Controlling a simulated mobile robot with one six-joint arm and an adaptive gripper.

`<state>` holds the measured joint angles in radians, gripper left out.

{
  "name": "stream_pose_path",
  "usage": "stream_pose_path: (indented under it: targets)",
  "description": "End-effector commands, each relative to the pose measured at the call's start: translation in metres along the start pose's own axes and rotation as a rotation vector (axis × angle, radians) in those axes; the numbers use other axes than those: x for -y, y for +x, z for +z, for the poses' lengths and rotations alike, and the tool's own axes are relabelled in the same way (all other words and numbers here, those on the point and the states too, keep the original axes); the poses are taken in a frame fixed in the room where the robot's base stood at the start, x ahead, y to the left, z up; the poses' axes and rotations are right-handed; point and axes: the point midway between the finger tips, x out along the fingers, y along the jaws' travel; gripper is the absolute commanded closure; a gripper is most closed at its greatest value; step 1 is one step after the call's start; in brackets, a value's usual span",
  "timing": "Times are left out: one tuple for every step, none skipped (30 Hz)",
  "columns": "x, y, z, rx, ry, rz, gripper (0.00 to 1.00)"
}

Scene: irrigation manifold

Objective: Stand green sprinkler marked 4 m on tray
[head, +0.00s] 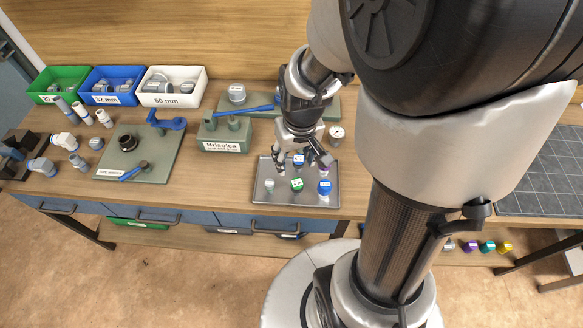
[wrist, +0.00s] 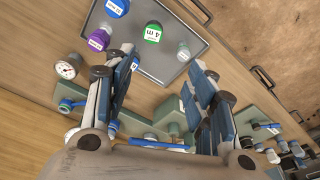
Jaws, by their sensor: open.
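The green sprinkler (head: 297,185) is on the grey metal tray (head: 262,202), near its front middle, and appears upright. In the wrist view the green sprinkler (wrist: 153,32) shows a white label reading 4 m, and the tray (wrist: 160,70) lies under it. My gripper (head: 303,165) is above the back part of the tray, its fingers spread and empty. In the wrist view my gripper (wrist: 161,60) has its two fingers wide apart, with the green sprinkler beyond the fingertips. The sprinkler's base is mostly hidden under its cap.
Close by on the tray are a blue sprinkler (head: 324,187), another blue one (head: 298,160), a pale one (head: 270,184) and a purple one (wrist: 99,40). A gauge (head: 336,134) stands behind the tray. The Brisolca block (head: 222,144) is at its left.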

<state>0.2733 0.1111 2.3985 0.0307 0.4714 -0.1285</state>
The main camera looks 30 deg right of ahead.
Motion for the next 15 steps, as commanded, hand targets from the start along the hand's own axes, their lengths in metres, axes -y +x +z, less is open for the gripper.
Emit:
stream_pose_path:
  targets:
    - [0.009, -0.024, 0.001, -0.035, -0.019, -0.001, 0.49]
    - [0.015, -0.037, 0.003, -0.049, -0.03, -0.003, 0.49]
    - [0.022, -0.054, 0.007, -0.069, -0.043, -0.005, 0.49]
    - [0.027, -0.066, 0.012, -0.082, -0.054, -0.008, 0.49]
    - [0.032, -0.078, 0.017, -0.096, -0.063, -0.01, 0.49]
    - [0.038, -0.094, 0.024, -0.115, -0.076, -0.013, 0.49]
    - [0.042, -0.104, 0.031, -0.128, -0.086, -0.016, 0.49]
    - [0.046, -0.114, 0.037, -0.141, -0.095, -0.019, 0.49]
    - [0.051, -0.127, 0.046, -0.159, -0.106, -0.023, 0.49]
    - [0.053, -0.135, 0.053, -0.172, -0.115, -0.026, 0.49]
    - [0.056, -0.142, 0.059, -0.183, -0.123, -0.028, 0.49]
    - [0.059, -0.151, 0.068, -0.198, -0.132, -0.032, 0.49]
    - [0.06, -0.156, 0.074, -0.207, -0.137, -0.035, 0.49]
    - [0.062, -0.161, 0.08, -0.215, -0.143, -0.037, 0.49]
    - [0.063, -0.166, 0.086, -0.225, -0.149, -0.04, 0.49]
